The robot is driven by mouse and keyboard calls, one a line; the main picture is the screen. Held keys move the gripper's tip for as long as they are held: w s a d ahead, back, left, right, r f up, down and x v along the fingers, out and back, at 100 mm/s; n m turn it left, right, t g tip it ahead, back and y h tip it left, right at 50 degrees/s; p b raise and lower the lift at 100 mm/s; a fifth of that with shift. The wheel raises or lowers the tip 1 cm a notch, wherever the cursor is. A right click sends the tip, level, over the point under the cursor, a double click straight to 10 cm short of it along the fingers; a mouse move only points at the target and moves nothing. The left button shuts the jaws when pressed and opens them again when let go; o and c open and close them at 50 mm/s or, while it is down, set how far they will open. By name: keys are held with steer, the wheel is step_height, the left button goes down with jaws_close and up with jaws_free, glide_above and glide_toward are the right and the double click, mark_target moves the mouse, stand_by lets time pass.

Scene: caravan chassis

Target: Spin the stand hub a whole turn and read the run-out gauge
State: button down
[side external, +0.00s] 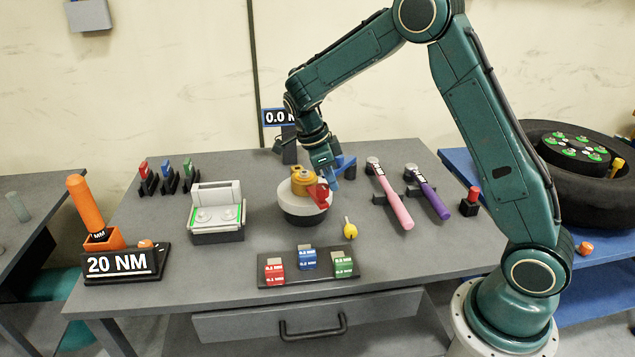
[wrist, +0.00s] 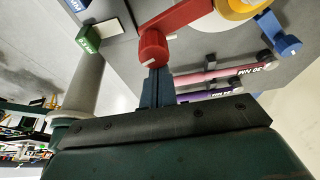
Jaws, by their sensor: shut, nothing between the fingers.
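The stand hub (side external: 303,182) is a yellow-orange piece on a round base (side external: 305,216), pale on top and dark below. A red arm with a rounded knob (side external: 320,193) sticks out from it; the knob (wrist: 153,48) also shows in the wrist view. My gripper (side external: 333,180) is shut and empty, pointing down beside the red knob. In the wrist view its blue fingertips (wrist: 159,72) are right at the knob; I cannot tell whether they touch. A display (side external: 278,117) behind my wrist reads "0.0" and then a partly hidden letter.
A blue piece (side external: 346,163) stands just right of the hub. Pink (side external: 391,197) and purple (side external: 428,194) handled tools lie further right. A yellow ball-ended piece (side external: 350,230) and a tray of coloured tagged blocks (side external: 308,280) are in front. A scale-like device (side external: 216,234) stands left.

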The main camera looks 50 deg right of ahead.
steer(key=shift+w+a+m, duration=0.2)
steer(key=shift+a+m, duration=0.1)
steer(key=shift+a, duration=0.1)
steer(key=shift+w+a, duration=0.4)
steer(key=shift+a, duration=0.3)
step_height(320, 180, up, 10)
steer(key=shift+s+d+f, duration=0.15)
steer(key=shift+s+f, duration=0.1)
steer(key=shift+s, duration=0.05)
stand_by(0.9)
